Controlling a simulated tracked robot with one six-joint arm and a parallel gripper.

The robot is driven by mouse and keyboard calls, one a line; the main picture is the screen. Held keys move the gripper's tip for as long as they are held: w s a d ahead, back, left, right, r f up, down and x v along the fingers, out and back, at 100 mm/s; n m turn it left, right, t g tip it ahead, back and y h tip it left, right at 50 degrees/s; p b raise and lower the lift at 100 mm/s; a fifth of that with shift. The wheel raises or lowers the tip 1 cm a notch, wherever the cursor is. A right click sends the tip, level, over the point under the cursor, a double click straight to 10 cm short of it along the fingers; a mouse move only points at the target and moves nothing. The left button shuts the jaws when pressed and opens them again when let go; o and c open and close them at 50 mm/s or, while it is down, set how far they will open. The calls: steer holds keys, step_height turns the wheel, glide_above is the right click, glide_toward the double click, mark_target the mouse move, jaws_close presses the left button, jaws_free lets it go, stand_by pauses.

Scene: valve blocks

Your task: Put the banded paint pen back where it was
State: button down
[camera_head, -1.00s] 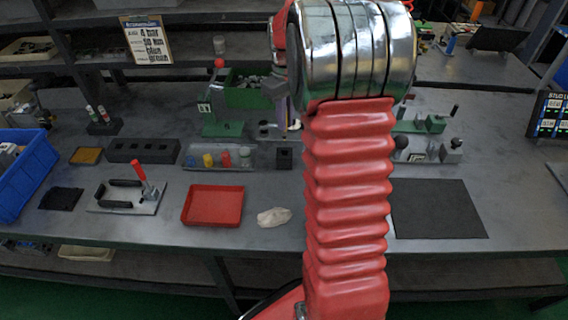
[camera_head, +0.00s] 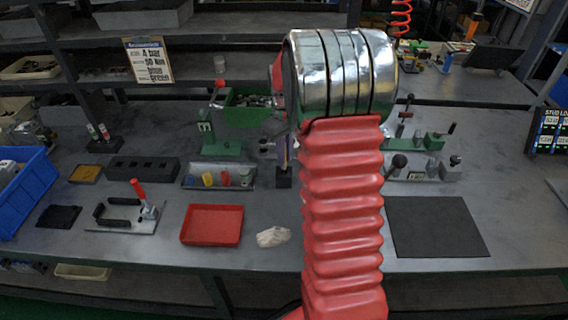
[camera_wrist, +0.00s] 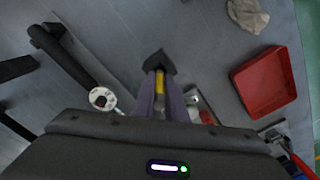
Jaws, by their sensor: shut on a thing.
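My gripper (camera_wrist: 159,84) is shut on a slim pen (camera_wrist: 160,80), of which a yellow band shows between the two purple-grey fingers. A small dark block (camera_wrist: 158,62) lies right at the fingertips in the wrist view. In the head view the same block (camera_head: 284,181) stands on the bench to the right of a tray of coloured pieces, with my gripper (camera_head: 284,158) just above it. The pen's lower end is hidden, so I cannot tell whether it is in the block. My arm covers part of the head view.
A red tray (camera_head: 212,240) and a crumpled pale cloth (camera_head: 273,236) lie in front. A clear tray (camera_head: 200,186) with coloured pieces and a green fixture (camera_head: 205,147) are close on the left. A dark mat (camera_head: 438,228) lies on the right.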

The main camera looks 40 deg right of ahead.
mark_target(284, 168)
steer(key=shift+f, duration=1.85)
steer(key=shift+f, duration=0.1)
steer(key=c, duration=1.8)
jaws_free()
step_height(284, 168, up, 12)
steer(key=shift+r, duration=0.1)
